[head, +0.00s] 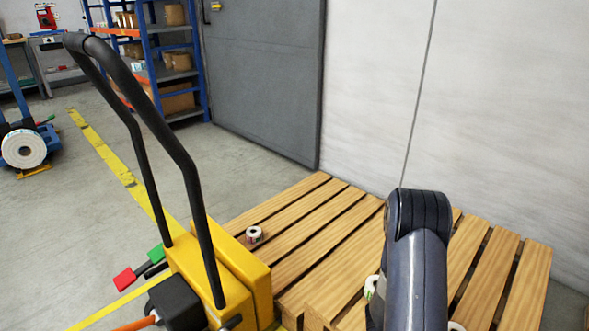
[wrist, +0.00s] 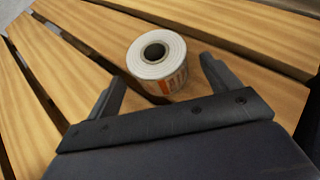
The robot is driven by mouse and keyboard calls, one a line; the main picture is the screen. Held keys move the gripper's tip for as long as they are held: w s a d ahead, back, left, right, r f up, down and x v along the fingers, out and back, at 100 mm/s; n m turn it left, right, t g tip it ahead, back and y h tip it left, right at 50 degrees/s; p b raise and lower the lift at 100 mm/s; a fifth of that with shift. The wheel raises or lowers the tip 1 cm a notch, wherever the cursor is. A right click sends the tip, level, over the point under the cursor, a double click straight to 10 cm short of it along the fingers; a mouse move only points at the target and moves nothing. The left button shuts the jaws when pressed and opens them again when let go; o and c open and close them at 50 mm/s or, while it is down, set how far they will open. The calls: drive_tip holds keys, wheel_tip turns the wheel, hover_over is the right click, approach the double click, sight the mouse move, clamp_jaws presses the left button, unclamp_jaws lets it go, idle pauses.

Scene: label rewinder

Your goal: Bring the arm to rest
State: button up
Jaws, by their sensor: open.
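My arm (head: 416,270) rises in the foreground of the head view, bent at a dark joint over the pallet; it hides my gripper there. In the wrist view my gripper (wrist: 163,73) is open, its two dark fingers spread apart. A white label roll (wrist: 157,52) with a dark core and orange print stands upright on wooden slats, just ahead of and partly between the fingertips. I cannot tell whether either finger touches it.
The wooden pallet (head: 318,223) lies against the pale wall (head: 500,110). It bears a small roll (head: 254,234); other rolls show partly beside my arm. A yellow truck (head: 250,285) with a black handle (head: 130,85) stands close at left. Open floor lies beyond, before a blue shelf (head: 150,50).

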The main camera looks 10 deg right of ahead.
drive_tip(key=shift+x, duration=1)
wheel_tip(320, 180, up, 2)
drive_tip(key=shift+r+p, duration=0.25)
drive_tip(key=shift+p, duration=0.35)
drive_tip(key=shift+r, duration=0.5)
